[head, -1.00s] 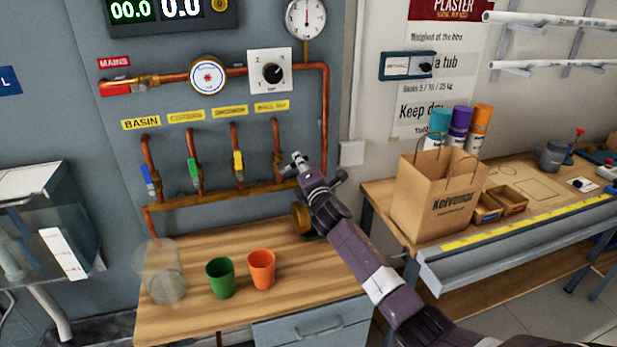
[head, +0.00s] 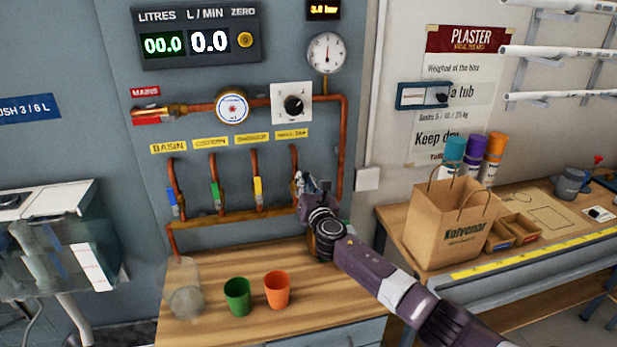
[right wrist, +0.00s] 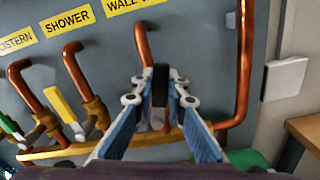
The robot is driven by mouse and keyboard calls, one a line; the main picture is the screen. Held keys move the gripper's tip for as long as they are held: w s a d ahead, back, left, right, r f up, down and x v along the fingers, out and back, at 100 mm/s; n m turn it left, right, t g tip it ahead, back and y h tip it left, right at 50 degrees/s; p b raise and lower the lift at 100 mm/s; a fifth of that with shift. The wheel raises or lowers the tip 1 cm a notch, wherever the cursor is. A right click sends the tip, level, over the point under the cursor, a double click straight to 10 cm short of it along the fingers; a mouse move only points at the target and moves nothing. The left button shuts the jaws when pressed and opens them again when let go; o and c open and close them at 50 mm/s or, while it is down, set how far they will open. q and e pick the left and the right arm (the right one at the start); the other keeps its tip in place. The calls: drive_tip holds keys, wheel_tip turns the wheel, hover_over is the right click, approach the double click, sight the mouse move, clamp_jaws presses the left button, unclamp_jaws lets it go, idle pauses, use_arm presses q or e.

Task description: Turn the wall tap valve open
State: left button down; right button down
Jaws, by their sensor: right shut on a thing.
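The wall tap valve is the rightmost of the row on the copper manifold, below the yellow label reading WALL TAP (head: 292,134). Its copper pipe (head: 294,160) runs down behind my right gripper (head: 303,183), which hides most of the valve in the head view. In the right wrist view, the fingertips of my right gripper (right wrist: 160,80) are closed around a dark, upright valve handle (right wrist: 160,92), in front of the wall tap pipe (right wrist: 143,45). My left gripper is not in view.
The shower valve's yellow handle (head: 257,190) is just left of my gripper, with green and blue handles further left. A clear jug (head: 185,290), green cup (head: 237,296) and orange cup (head: 277,290) stand on the wooden bench below. The flow display (head: 208,41) reads 0.0.

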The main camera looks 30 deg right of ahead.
drive_tip(key=shift+w+a+n+p, duration=0.1)
drive_tip(key=shift+a+n+p, duration=0.35)
drive_tip(key=shift+n, duration=0.45)
drive_tip(key=c, duration=1.9)
unclamp_jaws()
drive_tip(key=v, duration=1.2)
drive_tip(key=shift+d, duration=0.1)
